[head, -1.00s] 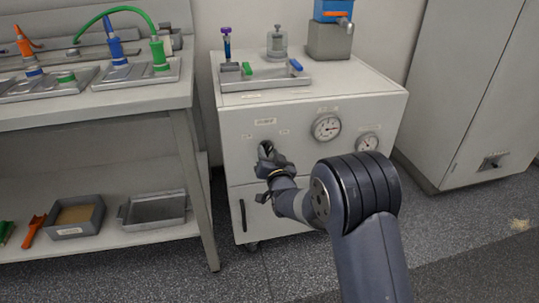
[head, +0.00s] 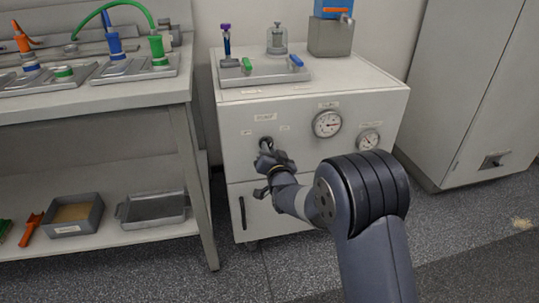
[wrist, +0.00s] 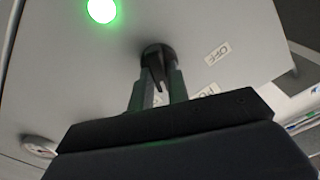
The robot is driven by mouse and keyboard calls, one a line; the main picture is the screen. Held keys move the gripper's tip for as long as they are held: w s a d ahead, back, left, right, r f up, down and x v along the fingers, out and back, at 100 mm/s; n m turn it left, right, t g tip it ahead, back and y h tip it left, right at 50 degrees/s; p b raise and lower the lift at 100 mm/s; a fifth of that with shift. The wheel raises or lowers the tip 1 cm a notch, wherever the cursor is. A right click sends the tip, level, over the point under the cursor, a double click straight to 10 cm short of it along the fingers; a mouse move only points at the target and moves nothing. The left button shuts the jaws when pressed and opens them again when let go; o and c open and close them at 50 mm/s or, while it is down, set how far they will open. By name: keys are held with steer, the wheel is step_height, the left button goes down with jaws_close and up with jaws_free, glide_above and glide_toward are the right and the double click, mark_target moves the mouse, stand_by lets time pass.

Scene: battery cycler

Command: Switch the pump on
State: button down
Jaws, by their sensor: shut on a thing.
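The pump knob (head: 266,142) is a dark round switch on the white cabinet's front, under a small printed label (head: 265,117). It also shows in the wrist view (wrist: 157,52), dark, between my finger ends. My gripper (head: 266,153) is at the knob from below, and its fingers (wrist: 157,80) are shut on it. A label reading OFF (wrist: 217,53) is beside the knob in the wrist view; another label is partly covered by a finger. A lamp (wrist: 101,10) glows bright green on the panel; I cannot find it in the head view.
Two round gauges (head: 327,124) (head: 369,140) are right of the knob. A bench (head: 184,120) is at left, a tall cabinet (head: 462,90) at right.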

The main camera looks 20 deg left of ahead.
steer(key=shift+m+b, duration=0.3)
steer(key=c, duration=1.4)
jaws_free()
steer(key=shift+o, duration=0.2)
steer(key=p+v, duration=0.2)
steer(key=v, duration=0.8)
steer(key=shift+s, duration=0.35)
steer(key=shift+d, duration=0.15)
